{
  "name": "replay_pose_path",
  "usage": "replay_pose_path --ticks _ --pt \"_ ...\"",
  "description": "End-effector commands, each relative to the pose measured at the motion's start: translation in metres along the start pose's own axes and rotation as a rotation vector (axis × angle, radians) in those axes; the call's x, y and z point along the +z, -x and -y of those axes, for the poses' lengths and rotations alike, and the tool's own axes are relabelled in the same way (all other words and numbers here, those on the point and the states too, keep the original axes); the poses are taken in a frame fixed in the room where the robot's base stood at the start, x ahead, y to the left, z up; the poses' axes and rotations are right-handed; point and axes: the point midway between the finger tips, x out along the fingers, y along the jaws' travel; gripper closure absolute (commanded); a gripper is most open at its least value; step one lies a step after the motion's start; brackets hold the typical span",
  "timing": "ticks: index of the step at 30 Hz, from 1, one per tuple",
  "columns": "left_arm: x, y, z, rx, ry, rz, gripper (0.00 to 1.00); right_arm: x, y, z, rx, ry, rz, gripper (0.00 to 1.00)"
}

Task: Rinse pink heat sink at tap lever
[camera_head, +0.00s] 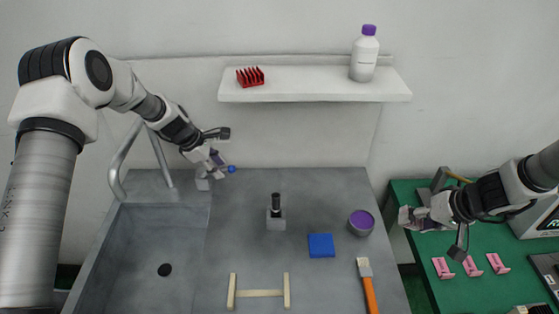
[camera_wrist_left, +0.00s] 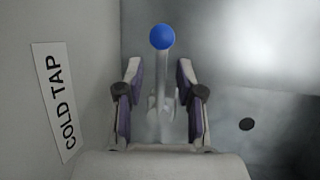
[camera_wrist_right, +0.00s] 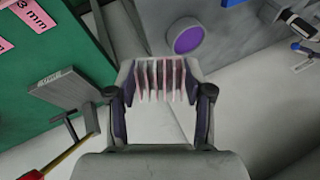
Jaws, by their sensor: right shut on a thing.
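The pink heat sink (camera_wrist_right: 160,80), with upright fins, is held between the fingers of my right gripper (camera_wrist_right: 160,95) in the right wrist view. In the head view my right gripper (camera_head: 412,219) is above the gap between the grey counter and the green table; the heat sink is hard to make out there. The tap lever (camera_wrist_left: 163,75), a pale rod with a blue ball end, stands between the open fingers of my left gripper (camera_wrist_left: 162,95), with gaps on both sides. In the head view my left gripper (camera_head: 215,163) is at the lever's blue ball (camera_head: 231,169). The tap spout (camera_head: 125,155) arches over the sink.
The sink basin (camera_head: 140,255) is left, empty, with a dark drain. The counter holds a black-handled block (camera_head: 276,220), blue square (camera_head: 321,245), purple-topped tub (camera_head: 361,222), brush (camera_head: 368,285) and wooden rack (camera_head: 258,293). The shelf (camera_head: 310,92) carries a red heat sink (camera_head: 250,77) and bottle (camera_head: 364,55).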

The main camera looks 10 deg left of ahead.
Motion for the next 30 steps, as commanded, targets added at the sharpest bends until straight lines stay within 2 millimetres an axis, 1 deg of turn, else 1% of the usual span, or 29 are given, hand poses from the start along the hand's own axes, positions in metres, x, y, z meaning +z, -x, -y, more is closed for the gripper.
replay_pose_path --ticks 3,9,10,11,12,13,20,25,27,30 --pt "0.000 -0.006 0.000 0.001 0.000 0.000 0.63 0.000 0.001 0.000 0.000 0.000 0.000 0.83" --pt "0.000 -0.007 0.000 0.001 0.000 0.000 0.63 0.000 0.001 0.000 0.000 0.000 0.000 0.83" --pt "0.000 -0.007 0.000 0.001 0.000 0.000 0.70 0.000 0.001 0.000 0.000 0.000 0.000 0.83" --pt "0.000 -0.007 0.000 0.001 0.000 0.000 0.80 0.000 0.001 0.000 0.000 0.000 0.000 0.83" --pt "0.000 -0.007 0.000 0.001 0.000 0.000 0.95 0.000 0.001 0.000 0.000 0.000 0.000 0.83" --pt "0.000 -0.007 0.000 0.001 0.000 0.000 1.00 0.000 0.001 0.000 0.000 0.000 0.000 0.83" --pt "0.000 -0.007 0.001 -0.005 -0.015 0.003 1.00 0.000 0.000 0.000 0.000 0.000 0.000 0.83" --pt "-0.002 -0.005 0.009 -0.070 -0.169 0.036 1.00 0.001 -0.004 -0.002 0.000 0.000 0.000 0.83" --pt "-0.002 -0.004 0.011 -0.084 -0.202 0.044 1.00 0.001 -0.004 -0.002 0.000 0.000 0.000 0.83" --pt "-0.002 -0.004 0.012 -0.085 -0.205 0.044 1.00 0.001 -0.004 -0.002 0.000 0.000 0.000 0.83"
